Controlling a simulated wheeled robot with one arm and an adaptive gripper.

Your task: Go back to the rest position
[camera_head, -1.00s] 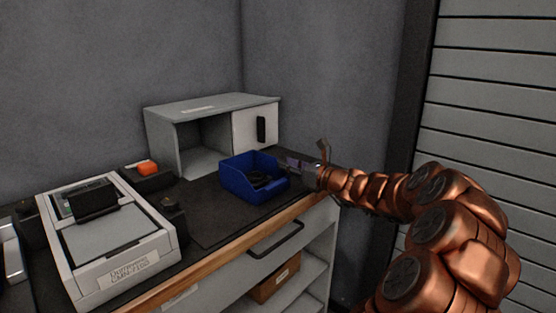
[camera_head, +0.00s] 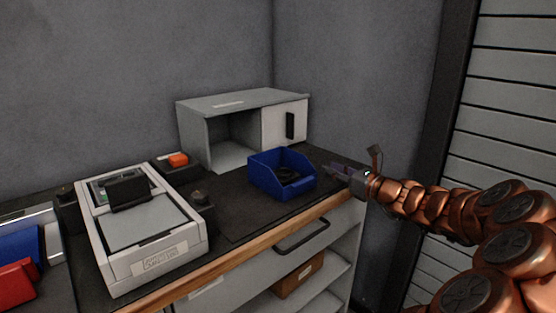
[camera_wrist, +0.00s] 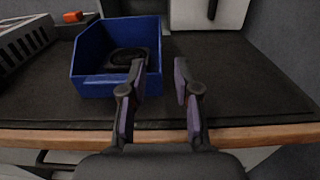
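My gripper (camera_wrist: 160,85) is open and empty in the wrist view, its two purple-padded fingers apart over the dark worktop mat. In the head view my gripper (camera_head: 345,170) is at the end of my copper arm, just right of the blue bin and near the front right of the bench. The blue bin (camera_head: 268,182) sits on the mat with a dark round object (camera_head: 288,174) inside. In the wrist view the bin (camera_wrist: 95,84) is just beyond and left of the fingers.
A grey cabinet (camera_head: 238,104) with one open compartment stands behind the bin. A white tester device (camera_head: 140,236) is on the left, with an orange button box (camera_head: 178,160) behind it. Red (camera_head: 18,282) and blue (camera_head: 20,243) items lie far left. The bench has a wooden front edge (camera_head: 232,250).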

